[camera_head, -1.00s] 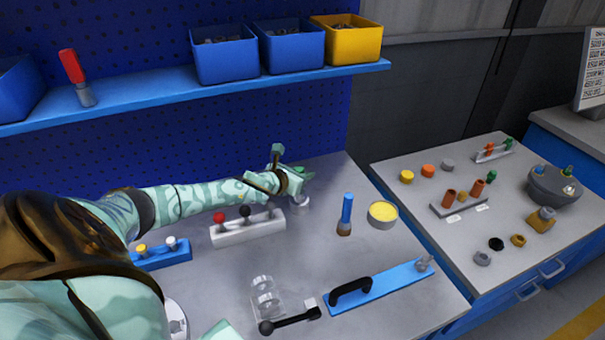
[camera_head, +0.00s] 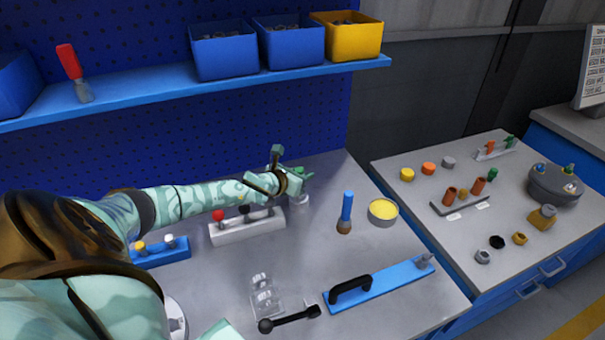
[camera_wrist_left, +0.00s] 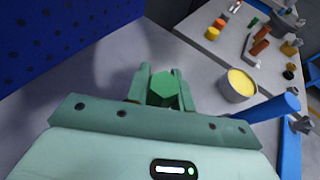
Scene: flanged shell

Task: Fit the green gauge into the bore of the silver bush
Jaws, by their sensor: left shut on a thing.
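My left gripper (camera_head: 291,179) is shut on the green gauge (camera_wrist_left: 163,88), whose hexagonal end shows between the fingers in the left wrist view. In the head view only a small green part (camera_head: 304,173) of the gauge shows beside the fingers. The silver bush (camera_head: 299,200) stands on the grey bench just below the gripper, its top mostly covered by the hand. I cannot tell whether the gauge's lower end is above the bore or inside it. In the left wrist view the bush is hidden. My right gripper is not in view.
A white block with red and black knobs (camera_head: 248,229) stands under my left forearm. To the right are a blue-handled brush (camera_head: 346,212) and a tin of yellow stuff (camera_head: 383,212). A blue plate with black handle (camera_head: 380,284) lies in front. Bench between is clear.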

